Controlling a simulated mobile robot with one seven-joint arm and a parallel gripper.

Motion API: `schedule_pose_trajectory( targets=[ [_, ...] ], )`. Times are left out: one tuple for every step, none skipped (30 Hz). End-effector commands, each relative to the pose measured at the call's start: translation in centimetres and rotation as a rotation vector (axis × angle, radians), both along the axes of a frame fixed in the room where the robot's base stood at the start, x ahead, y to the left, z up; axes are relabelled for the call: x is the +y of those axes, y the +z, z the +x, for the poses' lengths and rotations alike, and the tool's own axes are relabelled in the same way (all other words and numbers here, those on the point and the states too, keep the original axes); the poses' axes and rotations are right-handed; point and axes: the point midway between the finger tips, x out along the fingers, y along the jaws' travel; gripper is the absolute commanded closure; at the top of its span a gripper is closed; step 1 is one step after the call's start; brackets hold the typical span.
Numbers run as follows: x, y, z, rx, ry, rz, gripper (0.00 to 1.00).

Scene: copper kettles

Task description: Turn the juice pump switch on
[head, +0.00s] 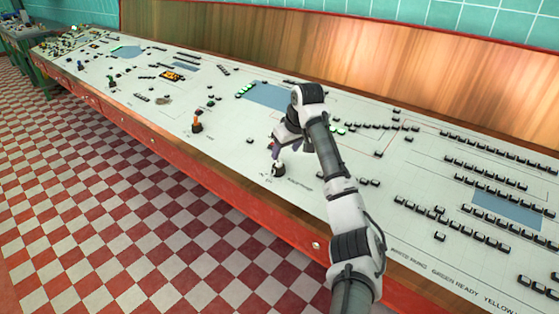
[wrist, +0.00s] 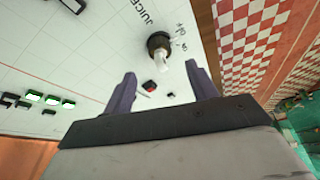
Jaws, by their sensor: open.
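The juice pump switch (wrist: 160,45) has a round black base and a pale lever. It stands on the white control panel beside printed text that reads "JUICE" in the wrist view. In the head view the switch (head: 278,171) is near the panel's front edge, just below my gripper (head: 275,147). In the wrist view my gripper (wrist: 160,70) is open and empty, with its two purple fingers wide apart. The switch lies ahead of the fingertips, between their lines, and appears apart from them.
The white panel (head: 225,150) carries many small black buttons. A small black-and-red button (wrist: 149,86) shows between the fingers in the wrist view. An orange-and-black lever (head: 197,123) stands to the left. A wooden backboard (head: 250,45) rises behind. The checkered floor (head: 110,215) is clear.

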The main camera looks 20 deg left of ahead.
Motion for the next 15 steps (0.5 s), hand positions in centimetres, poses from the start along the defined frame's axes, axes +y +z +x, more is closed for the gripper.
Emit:
schedule_pose_trajectory(
  targets=[
    [0.4, -0.8, 0.2, 0.004, 0.0, -0.001, 0.42],
    [0.6, -1.5, 0.4, 0.003, 0.0, 0.0, 0.42],
    [0.8, -2.3, 0.5, 0.004, 0.0, -0.001, 0.42],
    [1.0, -2.8, 0.7, 0.003, -0.001, 0.0, 0.42],
    [1.2, -3.3, 0.8, 0.003, 0.0, 0.0, 0.42],
    [1.5, -4.0, 1.0, 0.003, 0.0, 0.0, 0.42],
    [1.6, -4.5, 1.1, 0.003, 0.0, 0.0, 0.42],
    [1.8, -5.0, 1.2, 0.001, 0.0, 0.0, 0.42],
    [2.0, -5.5, 1.3, 0.002, 0.001, 0.0, 0.42],
    [2.1, -5.9, 1.4, 0.001, 0.0, 0.001, 0.42],
    [2.2, -6.2, 1.5, 0.001, 0.0, 0.0, 0.42],
    [2.3, -6.5, 1.6, 0.001, 0.0, 0.001, 0.42],
    [2.4, -6.7, 1.6, -0.001, 0.0, 0.001, 0.42],
    [2.4, -6.9, 1.7, -0.001, 0.0, 0.001, 0.42],
    [2.5, -7.1, 1.7, -0.001, 0.0, 0.001, 0.42]
  ],
)
